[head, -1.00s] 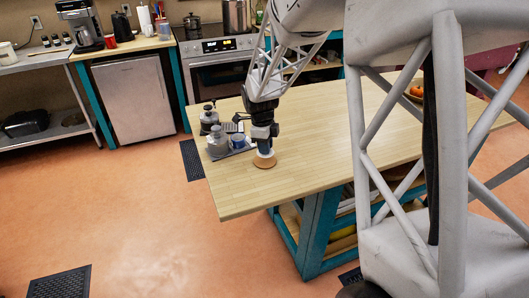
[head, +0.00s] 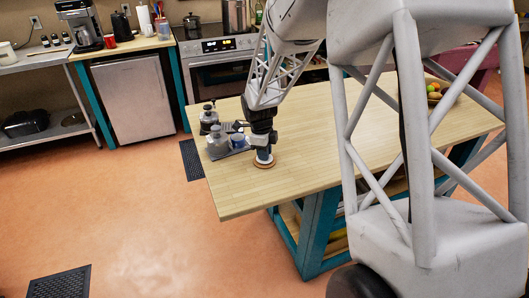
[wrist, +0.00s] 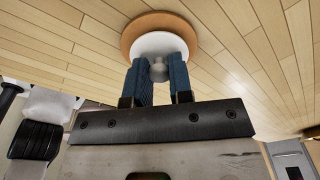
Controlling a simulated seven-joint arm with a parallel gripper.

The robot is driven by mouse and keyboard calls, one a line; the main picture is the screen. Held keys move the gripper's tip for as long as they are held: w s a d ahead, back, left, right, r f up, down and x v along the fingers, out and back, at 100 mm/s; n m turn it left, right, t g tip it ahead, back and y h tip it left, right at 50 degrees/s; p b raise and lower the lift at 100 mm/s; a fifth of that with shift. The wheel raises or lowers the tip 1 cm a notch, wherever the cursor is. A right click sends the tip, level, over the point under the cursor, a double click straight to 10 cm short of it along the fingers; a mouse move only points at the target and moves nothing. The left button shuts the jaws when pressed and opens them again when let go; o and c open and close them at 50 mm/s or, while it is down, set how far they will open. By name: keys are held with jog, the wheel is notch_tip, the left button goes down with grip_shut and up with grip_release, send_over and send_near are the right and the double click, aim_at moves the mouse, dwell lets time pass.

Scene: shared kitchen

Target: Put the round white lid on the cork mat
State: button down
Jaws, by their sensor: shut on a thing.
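The round white lid (wrist: 160,45) shows in the wrist view with its small knob between the two blue fingers of my gripper (wrist: 161,78). My gripper is shut on the knob. The round cork mat (wrist: 131,32) lies on the wooden table, directly behind the lid in that view, and its brown rim shows around the lid. In the head view my gripper (head: 264,158) points down over the cork mat (head: 264,166), with a thin white edge of the lid at its tips. I cannot tell whether the lid touches the mat.
A fruit bowl (head: 436,97) sits at the table's far right. The table top (head: 235,198) in front of the mat is clear.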

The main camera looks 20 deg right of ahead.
jog(key=shift+f, duration=0.15)
jog(key=c, duration=1)
grip_release()
jog(key=r, duration=0.8)
jog(key=a+r, duration=0.1)
jog(key=r, duration=0.3)
jog(key=shift+w+r, duration=0.15)
jog(key=shift+w, duration=0.15)
